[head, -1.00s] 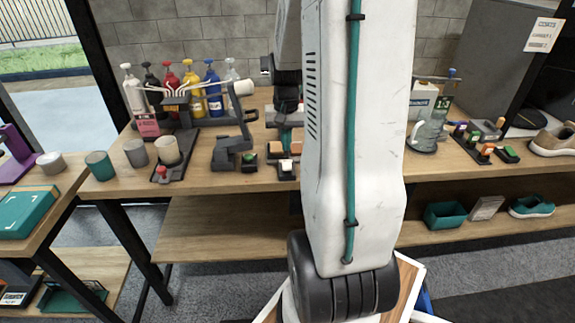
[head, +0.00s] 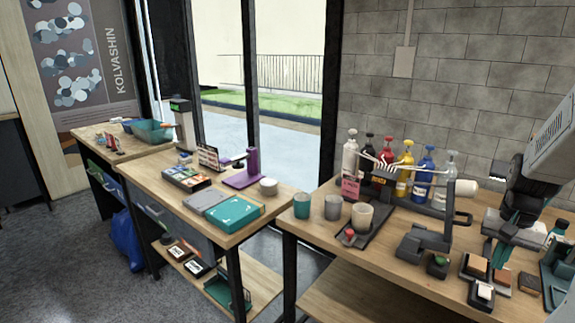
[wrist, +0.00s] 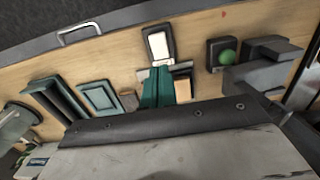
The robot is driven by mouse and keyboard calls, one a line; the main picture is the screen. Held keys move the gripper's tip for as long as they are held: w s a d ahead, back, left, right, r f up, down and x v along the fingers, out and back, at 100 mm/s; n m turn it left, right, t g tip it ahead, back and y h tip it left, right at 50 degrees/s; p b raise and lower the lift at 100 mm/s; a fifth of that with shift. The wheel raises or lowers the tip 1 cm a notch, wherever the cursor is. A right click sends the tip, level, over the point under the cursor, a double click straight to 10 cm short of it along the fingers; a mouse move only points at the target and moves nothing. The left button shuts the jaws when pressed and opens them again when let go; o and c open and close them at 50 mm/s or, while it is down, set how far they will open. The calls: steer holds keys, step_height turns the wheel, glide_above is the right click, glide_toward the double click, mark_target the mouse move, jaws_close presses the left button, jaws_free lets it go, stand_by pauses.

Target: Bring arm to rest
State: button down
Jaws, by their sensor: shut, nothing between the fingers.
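My arm (head: 555,155) shows at the right edge of the head view, reaching over the right-hand wooden bench (head: 370,262). My gripper (wrist: 158,68) has teal fingers that are closed together in the wrist view, with nothing between them. They point over the bench top. A dark block with a white top (wrist: 158,43) lies just past the fingertips. A dark block with a green button (wrist: 227,57) is to the right of it. Whether the fingertips touch the bench or the blocks cannot be told.
Pump bottles (head: 428,172), cups (head: 332,207) and a dark stand (head: 425,245) occupy the bench. A left table holds a teal box (head: 237,213) and a purple stand (head: 245,172). A farther table bears a teal basin (head: 153,131).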

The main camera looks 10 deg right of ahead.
steer(key=s+a+r+n, duration=0.3)
steer(key=s+a+r, duration=0.1)
steer(key=a, duration=0.6)
steer(key=s+a+r+n+t, duration=0.1)
steer(key=s+a+r+n, duration=0.2)
steer(key=a, duration=0.7)
steer(key=s+a+r+n, duration=0.3)
steer(key=s+a+r, duration=0.2)
steer(key=a, duration=0.5)
steer(key=shift+s+r+n+t, duration=0.15)
steer(key=shift+r+n+t, duration=0.15)
steer(key=shift+n, duration=0.1)
